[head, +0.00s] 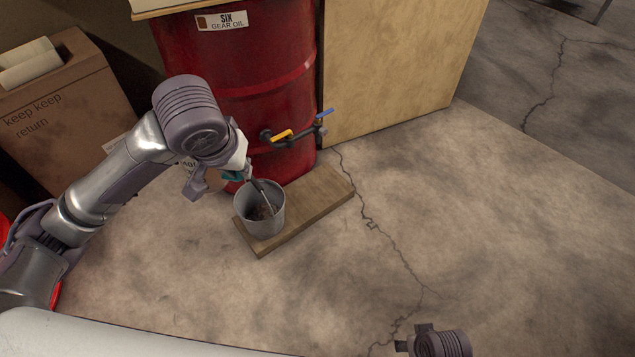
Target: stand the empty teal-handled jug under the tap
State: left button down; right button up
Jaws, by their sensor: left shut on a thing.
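A grey metal jug (260,220) is over the left end of the wooden board (310,207), upright or nearly so; I cannot tell if its base touches. Its mouth faces up, with a dark patch at the bottom and a thin dark rod showing inside. My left gripper (213,180) is shut on its teal handle (233,176), which is mostly hidden. The tap (300,133), with a yellow and a blue lever, sticks out from the red drum (245,65), above and right of the jug in the picture. My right gripper (405,345) barely shows at the bottom edge; its jaws are unclear.
A cardboard box (65,110) marked "keep keep return" stands at the left. A pale wooden panel (400,70) stands right of the drum. The cracked concrete floor (500,230) is clear at the right. The board's right part is bare.

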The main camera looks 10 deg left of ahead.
pick_arm(q)
jog(key=shift+r+p, duration=0.95)
jog(key=shift+p, duration=0.2)
jog(key=r+p, duration=0.2)
jog(key=shift+p, duration=0.3)
pick_arm(e)
jog(key=s+d+f+g, duration=0.1)
jog(key=s+f, duration=0.9)
jog(key=f, duration=0.3)
pick_arm(q)
jog(key=shift+r+p, duration=0.75)
jog(key=shift+p, duration=0.35)
notch_tip(320, 180, up, 2)
jog(key=p, duration=0.3)
jog(key=shift+r, duration=0.15)
jog(key=shift+r+p, duration=0.25)
jog(key=shift+p, duration=0.05)
pick_arm(e)
jog(key=s+d, duration=0.2)
jog(key=s, duration=0.7)
jog(key=shift+d+g, duration=0.15)
jog(key=shift+g, duration=0.15)
